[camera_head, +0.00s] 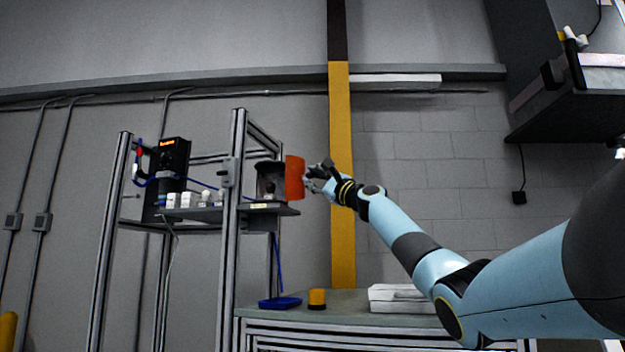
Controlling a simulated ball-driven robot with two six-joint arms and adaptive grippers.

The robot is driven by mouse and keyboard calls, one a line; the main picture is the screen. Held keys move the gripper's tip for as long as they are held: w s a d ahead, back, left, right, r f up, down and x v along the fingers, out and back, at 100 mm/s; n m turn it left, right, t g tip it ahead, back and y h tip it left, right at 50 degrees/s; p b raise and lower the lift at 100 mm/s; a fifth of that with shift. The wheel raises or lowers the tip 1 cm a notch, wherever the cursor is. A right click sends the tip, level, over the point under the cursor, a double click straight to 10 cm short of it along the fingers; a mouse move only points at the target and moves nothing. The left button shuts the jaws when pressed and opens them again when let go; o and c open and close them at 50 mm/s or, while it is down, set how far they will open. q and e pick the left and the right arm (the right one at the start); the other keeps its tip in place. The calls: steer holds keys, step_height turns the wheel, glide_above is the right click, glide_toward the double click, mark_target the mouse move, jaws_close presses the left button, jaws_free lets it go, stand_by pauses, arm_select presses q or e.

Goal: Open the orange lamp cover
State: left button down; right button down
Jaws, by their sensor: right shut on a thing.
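The orange lamp cover (295,178) stands upright at the right side of a dark lamp housing (270,181) on a small shelf. The cover is swung out from the housing, and the housing's front shows a dark opening. My right gripper (310,180) is at the cover's right edge, shut on it. The fingertips are small in the view and partly hidden by the cover. My left gripper is not in view.
An aluminium frame (232,205) carries the shelf (262,208). A black device (173,158) with an orange display and several white parts stand left. Below, a workbench (350,305) holds a blue tray (280,303), an orange-yellow cylinder (317,298) and white boxes (400,297).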

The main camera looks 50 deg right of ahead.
steer(key=shift+d, duration=0.1)
steer(key=c, duration=1.5)
jaws_free()
steer(key=shift+d+f, duration=0.1)
steer(key=shift+d, duration=0.15)
steer(key=shift+s+a, duration=0.1)
steer(key=shift+a, duration=0.05)
steer(key=v, duration=0.7)
steer(key=shift+s, duration=0.2)
steer(key=shift+f, duration=0.15)
